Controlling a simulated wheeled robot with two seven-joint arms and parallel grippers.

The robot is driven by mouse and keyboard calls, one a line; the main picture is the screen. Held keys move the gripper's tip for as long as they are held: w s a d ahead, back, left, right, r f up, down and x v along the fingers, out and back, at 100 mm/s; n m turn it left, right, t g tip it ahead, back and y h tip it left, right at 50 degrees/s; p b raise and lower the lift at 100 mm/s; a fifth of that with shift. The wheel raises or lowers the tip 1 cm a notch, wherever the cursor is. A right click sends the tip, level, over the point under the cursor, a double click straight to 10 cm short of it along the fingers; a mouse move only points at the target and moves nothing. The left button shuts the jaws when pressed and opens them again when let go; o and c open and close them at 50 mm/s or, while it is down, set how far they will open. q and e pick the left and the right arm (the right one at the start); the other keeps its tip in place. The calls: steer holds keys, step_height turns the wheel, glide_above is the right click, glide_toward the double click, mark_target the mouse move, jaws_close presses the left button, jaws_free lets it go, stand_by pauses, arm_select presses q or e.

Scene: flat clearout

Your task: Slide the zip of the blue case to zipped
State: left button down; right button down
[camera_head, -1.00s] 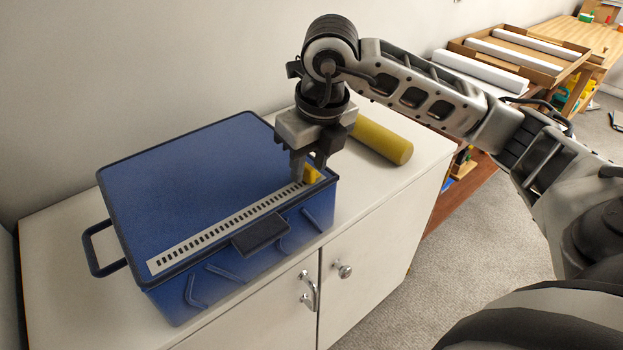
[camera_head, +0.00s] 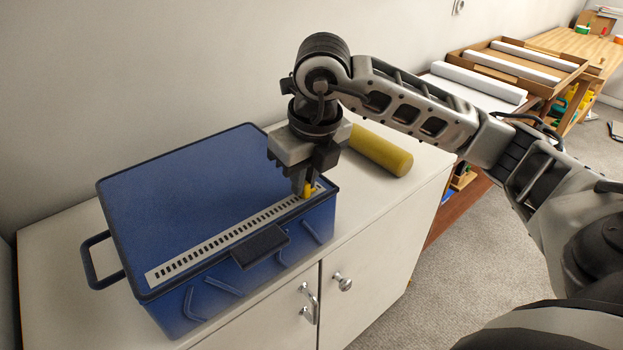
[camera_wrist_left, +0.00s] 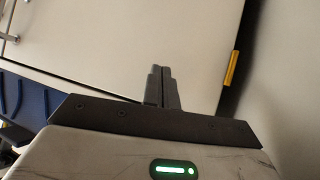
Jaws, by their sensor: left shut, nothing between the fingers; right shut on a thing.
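The blue case (camera_head: 190,190) lies closed on a white cabinet top, with a black front latch (camera_head: 260,247) and a side handle. A pale strip with dark teeth, the zip track (camera_head: 215,243), runs along the front edge of its lid. The yellow zip pull (camera_head: 308,189) is near the track's right end. My right gripper (camera_head: 303,188) points down over that end and is shut on the pull, hiding part of it. My left gripper (camera_wrist_left: 163,88) shows in the left wrist view, shut and empty in front of a pale panel.
A yellow cylinder (camera_head: 380,150) lies on the cabinet top (camera_head: 358,193) behind and right of the case. Cabinet doors with metal handles (camera_head: 309,303) face the front. At the back right are white bars in a brown tray (camera_head: 535,62). Carpet is open at the right.

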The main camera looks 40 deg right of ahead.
steer(key=shift+s+a, duration=0.15)
steer(key=shift+a, duration=1.35)
steer(key=shift+s+a, duration=0.15)
steer(key=shift+a, duration=1.8)
steer(key=shift+a, duration=0.15)
steer(key=shift+s+a, duration=0.15)
steer(key=shift+a, duration=1.8)
